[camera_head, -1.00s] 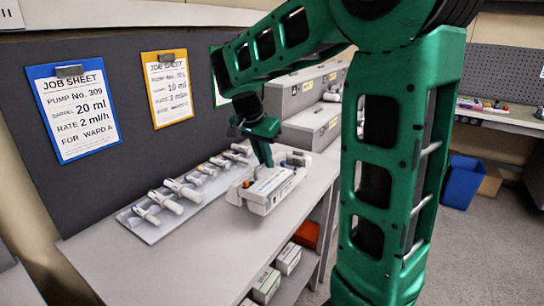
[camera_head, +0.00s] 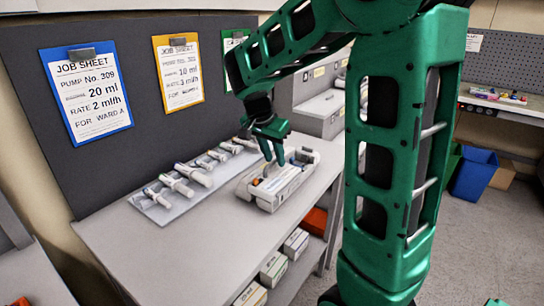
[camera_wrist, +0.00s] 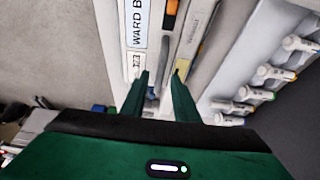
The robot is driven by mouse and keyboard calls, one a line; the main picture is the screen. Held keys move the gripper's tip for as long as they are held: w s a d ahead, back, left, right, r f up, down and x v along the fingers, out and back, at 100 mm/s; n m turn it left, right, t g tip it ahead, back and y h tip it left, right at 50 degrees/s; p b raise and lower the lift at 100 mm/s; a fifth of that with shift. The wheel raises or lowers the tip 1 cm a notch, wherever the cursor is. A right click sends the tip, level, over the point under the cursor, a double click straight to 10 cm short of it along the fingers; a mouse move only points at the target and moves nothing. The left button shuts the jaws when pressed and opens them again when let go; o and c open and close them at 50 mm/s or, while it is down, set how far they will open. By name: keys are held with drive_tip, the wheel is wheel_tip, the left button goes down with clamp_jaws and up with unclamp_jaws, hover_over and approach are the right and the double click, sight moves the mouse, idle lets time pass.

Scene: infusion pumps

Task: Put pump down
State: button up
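A white infusion pump (camera_head: 284,188) lies on the grey worktop near its right edge, with a grey and orange top. In the wrist view the pump (camera_wrist: 138,40) shows a "WARD B" label below the fingers. My gripper (camera_head: 273,158) points down at the pump's top. In the wrist view my gripper's two fingers (camera_wrist: 162,80) stand apart, and parts of the pump show through the gap. Whether the fingertips touch the pump I cannot tell.
A tray of several syringes (camera_head: 164,217) lies left of the pump, against the dark panel with job sheets (camera_head: 88,95). The worktop in front (camera_head: 170,265) is clear. Grey cases (camera_head: 318,122) stand behind. Boxes (camera_head: 275,268) sit on the shelf below. A blue bin (camera_head: 474,175) stands right.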

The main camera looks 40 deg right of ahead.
drive_tip(key=shift+r, duration=0.15)
drive_tip(key=v, duration=1.2)
drive_tip(key=s+d+f+n+g+y, duration=0.1)
drive_tip(key=s+d+f+n, duration=0.3)
drive_tip(key=s, duration=0.8)
drive_tip(key=s+a+f+n+y, duration=0.1)
drive_tip(key=s+f, duration=0.4)
drive_tip(key=s, duration=0.2)
drive_tip(key=s+a+f+n+y, duration=0.1)
drive_tip(key=s+f+n+y, duration=0.1)
drive_tip(key=s+f, duration=0.3)
drive_tip(key=s, duration=0.3)
drive_tip(key=shift+a+n+g, duration=0.2)
drive_tip(key=shift+n+g, duration=0.1)
drive_tip(key=shift+f, duration=0.1)
drive_tip(key=shift+w+f, duration=0.25)
drive_tip(key=shift+w, duration=0.35)
drive_tip(key=shift+o, duration=0.4)
